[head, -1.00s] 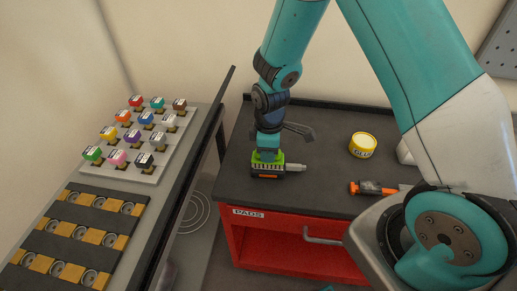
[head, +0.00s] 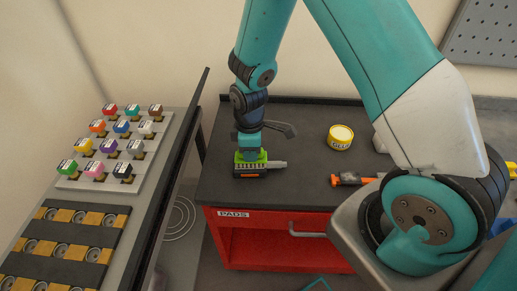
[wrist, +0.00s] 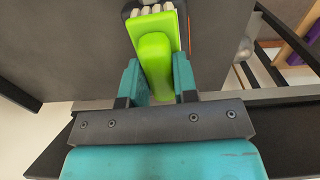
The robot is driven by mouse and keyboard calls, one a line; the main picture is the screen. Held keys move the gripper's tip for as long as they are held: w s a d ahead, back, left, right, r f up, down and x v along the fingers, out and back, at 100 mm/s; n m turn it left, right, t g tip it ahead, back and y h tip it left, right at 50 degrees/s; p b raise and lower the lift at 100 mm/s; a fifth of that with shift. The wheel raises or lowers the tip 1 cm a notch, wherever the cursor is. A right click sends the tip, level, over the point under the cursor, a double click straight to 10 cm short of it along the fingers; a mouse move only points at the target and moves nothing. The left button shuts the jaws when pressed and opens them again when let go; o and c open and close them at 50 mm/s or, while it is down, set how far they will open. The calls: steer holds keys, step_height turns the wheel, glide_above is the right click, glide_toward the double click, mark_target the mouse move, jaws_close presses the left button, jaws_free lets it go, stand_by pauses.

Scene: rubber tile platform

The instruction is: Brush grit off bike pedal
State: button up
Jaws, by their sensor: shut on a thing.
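The bike pedal (head: 252,172) is a small black block with orange on its side, lying near the left end of the dark cabinet top. My gripper (head: 249,150) points down above it and is shut on the brush (head: 247,157), a bright green one. The wrist view shows the brush's green handle (wrist: 156,65) between the two teal fingers, with pale bristles (wrist: 155,9) at its far end. The brush is over the pedal and seems close to it; contact is not clear. In the wrist view the brush hides most of the pedal.
A yellow tin (head: 340,137) and an orange-and-black tool (head: 347,180) lie to the right on the top of the red cabinet (head: 270,245). At the left is a rack (head: 70,178) of coloured labelled blocks. Bare top separates pedal and tin.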

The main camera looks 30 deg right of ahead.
steer(key=shift+w+a, duration=0.3)
steer(key=shift+a, duration=0.35)
steer(key=shift+w+a, duration=0.35)
steer(key=shift+a, duration=0.25)
steer(key=shift+w+a, duration=0.3)
steer(key=shift+a, duration=0.35)
step_height(320, 180, up, 7)
steer(key=p, duration=0.6)
steer(key=shift+r, duration=0.15)
